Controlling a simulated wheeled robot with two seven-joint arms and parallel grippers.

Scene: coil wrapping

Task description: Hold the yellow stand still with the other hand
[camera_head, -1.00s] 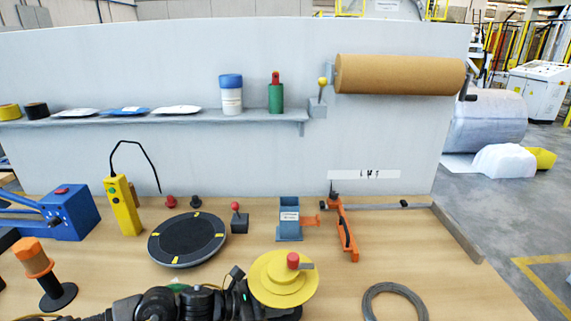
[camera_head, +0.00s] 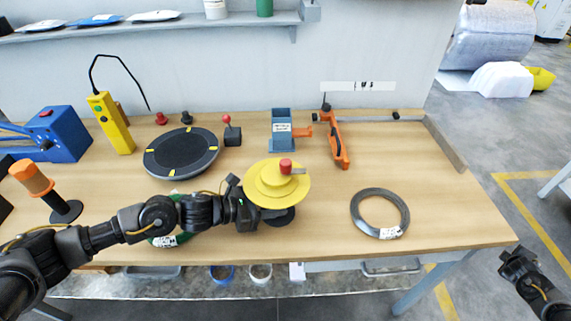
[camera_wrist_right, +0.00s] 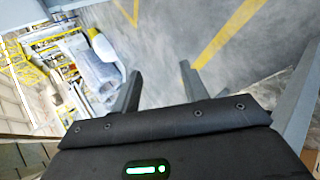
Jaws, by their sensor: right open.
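The yellow stand (camera_head: 276,184) has stepped yellow discs, a red knob on top and a dark round base, and stands upright near the table's front edge. My left gripper (camera_head: 243,208) reaches in from the left, close against the stand below its top disc. Its fingers are dark and partly hidden there, so I cannot tell if they are closed on the stand. My right gripper (camera_head: 518,262) is off the table's right front corner, away from the stand. In the right wrist view its two fingers (camera_wrist_right: 160,85) are apart with only floor between them.
A coil of grey wire (camera_head: 380,192) lies right of the stand. A black turntable (camera_head: 180,150) is behind my left arm. A blue holder (camera_head: 282,143), an orange tool (camera_head: 337,142) and a yellow control box (camera_head: 112,125) stand further back. The right front of the table is clear.

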